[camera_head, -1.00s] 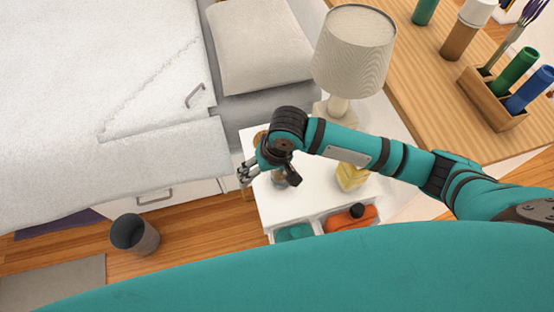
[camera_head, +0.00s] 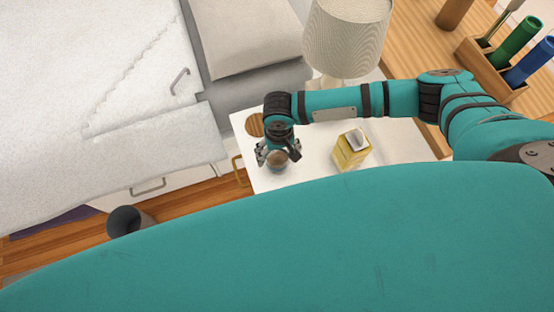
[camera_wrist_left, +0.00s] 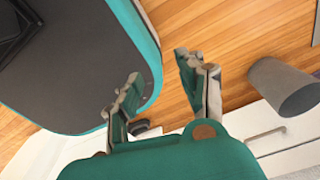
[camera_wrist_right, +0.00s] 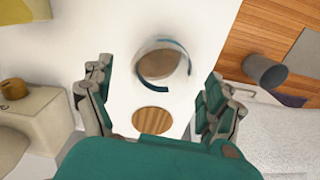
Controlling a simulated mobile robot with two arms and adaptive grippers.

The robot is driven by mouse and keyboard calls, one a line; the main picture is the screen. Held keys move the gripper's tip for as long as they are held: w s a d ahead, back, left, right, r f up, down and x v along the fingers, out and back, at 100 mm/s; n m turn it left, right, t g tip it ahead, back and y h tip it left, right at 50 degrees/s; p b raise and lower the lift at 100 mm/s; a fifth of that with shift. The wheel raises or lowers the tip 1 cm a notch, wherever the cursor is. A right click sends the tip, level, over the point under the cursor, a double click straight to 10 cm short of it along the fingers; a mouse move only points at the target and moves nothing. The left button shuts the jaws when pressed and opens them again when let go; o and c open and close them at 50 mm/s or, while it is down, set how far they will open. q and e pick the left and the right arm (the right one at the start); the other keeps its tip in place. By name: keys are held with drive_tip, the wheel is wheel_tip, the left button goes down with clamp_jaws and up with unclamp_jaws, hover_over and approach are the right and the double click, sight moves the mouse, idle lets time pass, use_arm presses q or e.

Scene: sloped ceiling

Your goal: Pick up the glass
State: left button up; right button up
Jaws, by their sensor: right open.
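The glass (camera_wrist_right: 162,66) is a clear round vessel with a brown disc showing inside and dark blue marks on its side. It stands on the white nightstand (camera_wrist_right: 190,30). In the head view the glass (camera_head: 277,161) is partly hidden by my right gripper (camera_head: 275,153). In the right wrist view my right gripper (camera_wrist_right: 157,77) is open, with its fingers on either side of the glass and a visible gap to each. My left gripper (camera_wrist_left: 157,68) is open and empty over the wooden floor.
A yellow tissue box (camera_head: 352,148) and a lamp (camera_head: 346,38) stand on the nightstand. A round wooden coaster (camera_wrist_right: 152,121) lies near the glass. The bed (camera_head: 90,80) is at left, a grey bin (camera_head: 126,221) on the floor, and a wooden desk (camera_head: 415,60) at right.

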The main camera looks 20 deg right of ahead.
sight(277, 161)
drive_tip(key=shift+f, duration=0.55)
drive_tip(key=f, duration=0.4)
drive_tip(key=shift+a+f, duration=0.2)
drive_tip(key=shift+f, duration=0.2)
drive_tip(key=c, duration=1.3)
use_arm(q)
drive_tip(key=shift+w, duration=0.3)
use_arm(e)
drive_tip(key=shift+c, duration=0.2)
